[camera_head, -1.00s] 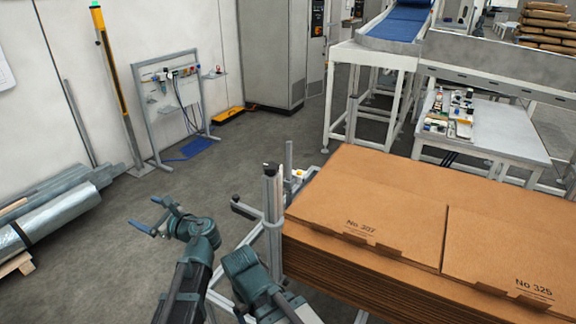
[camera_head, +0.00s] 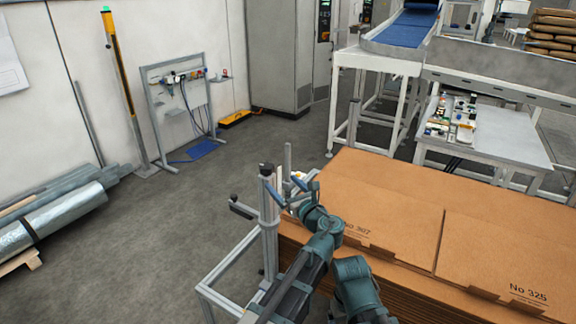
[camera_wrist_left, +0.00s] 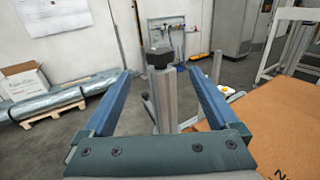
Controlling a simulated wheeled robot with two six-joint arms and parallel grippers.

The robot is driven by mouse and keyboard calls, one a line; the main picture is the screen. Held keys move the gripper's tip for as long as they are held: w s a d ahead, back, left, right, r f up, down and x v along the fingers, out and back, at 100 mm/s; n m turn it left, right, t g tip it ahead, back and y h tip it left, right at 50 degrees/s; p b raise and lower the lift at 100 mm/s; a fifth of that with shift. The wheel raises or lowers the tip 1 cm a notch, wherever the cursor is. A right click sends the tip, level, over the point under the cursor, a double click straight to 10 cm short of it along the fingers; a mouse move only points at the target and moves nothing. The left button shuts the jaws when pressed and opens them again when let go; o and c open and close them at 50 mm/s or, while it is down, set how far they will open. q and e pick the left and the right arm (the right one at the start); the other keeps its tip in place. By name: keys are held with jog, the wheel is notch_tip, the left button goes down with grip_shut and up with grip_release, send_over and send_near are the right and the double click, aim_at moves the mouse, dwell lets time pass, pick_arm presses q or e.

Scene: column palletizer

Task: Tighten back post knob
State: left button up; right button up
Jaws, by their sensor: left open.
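A grey metal post (camera_head: 269,215) with a black knob (camera_head: 266,169) on top stands at the left edge of the cardboard stack. A thinner post (camera_head: 288,160) rises just behind it, and a dark side knob (camera_head: 234,198) sticks out to the left. My left gripper (camera_head: 290,186) is open and empty, its blue fingers just right of the knobbed post in the head view. In the left wrist view the black knob (camera_wrist_left: 158,57) shows between and beyond the spread fingers (camera_wrist_left: 158,73); I see no contact. The right gripper is not in view.
Flat cardboard stack (camera_head: 395,200) fills the right front, close to my left arm. A frame bar (camera_head: 225,270) runs low at the left. A small table (camera_head: 500,140) with parts and a blue conveyor (camera_head: 405,25) stand behind.

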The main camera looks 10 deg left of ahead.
aim_at(263, 164)
pick_arm(q)
jog(key=x, duration=1.4)
jog(key=shift+s, duration=0.1)
jog(key=c, duration=1.4)
jog(key=shift+o, duration=0.2)
